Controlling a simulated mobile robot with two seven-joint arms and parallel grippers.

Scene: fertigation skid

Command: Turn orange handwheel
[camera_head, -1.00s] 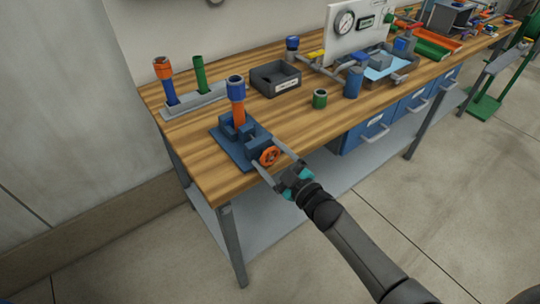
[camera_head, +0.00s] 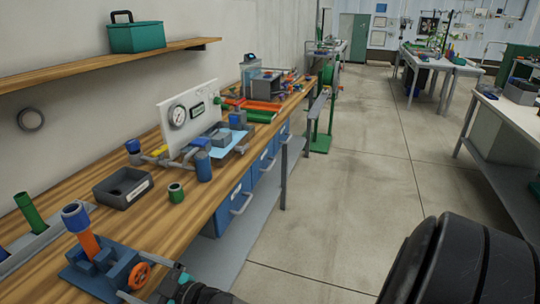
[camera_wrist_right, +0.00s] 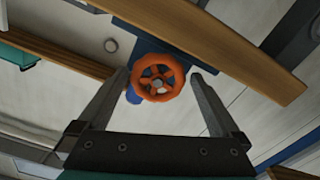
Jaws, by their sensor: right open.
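The orange handwheel (camera_head: 138,275) is on the front of a blue vise-like fixture (camera_head: 97,268) at the near left of the bench. An orange tube with a blue collar (camera_head: 77,218) stands upright in the fixture. My right gripper (camera_head: 148,286) is at the handwheel, partly cut off by the lower edge of the head view. In the right wrist view the handwheel (camera_wrist_right: 158,77) shows between the tips of my open right gripper (camera_wrist_right: 160,80), with a gap on each side. Whether the fingers reach around the rim is unclear. My left gripper is not in view.
Blue drawers (camera_head: 234,207) hang below. Open floor lies to the right.

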